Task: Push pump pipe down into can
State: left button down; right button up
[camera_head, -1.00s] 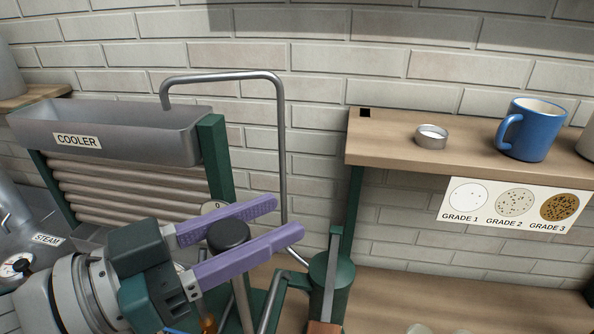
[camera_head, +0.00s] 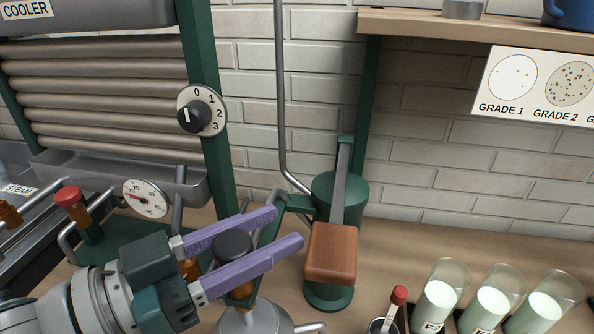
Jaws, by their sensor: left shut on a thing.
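My left gripper (camera_head: 285,228) comes in from the lower left. Its two purple fingers are shut around a dark, round-topped piece (camera_head: 234,245), seemingly the upper end of the pump pipe. The fingers hide much of the pipe. A grey metal can (camera_head: 252,322) stands below the gripper at the bottom edge, only partly in view. The pipe's lower end and its fit in the can cannot be made out. The green pump (camera_head: 338,200), with a lever and a brown wooden block (camera_head: 331,254), stands just right of the fingertips. My right gripper is out of view.
The cooler frame with a numbered dial (camera_head: 201,110) rises behind the gripper. A temperature gauge (camera_head: 145,198) and red-topped valve (camera_head: 68,197) are left. A wooden shelf (camera_head: 420,22) juts out above.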

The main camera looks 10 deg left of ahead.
pick_arm(q)
jog(key=shift+a+f, duration=0.1)
jog(key=shift+f, duration=0.3)
jog(key=c, duration=0.7)
grip_release()
jog(key=o, duration=0.3)
jog(key=shift+r, duration=0.15)
jog(key=shift+r, duration=0.1)
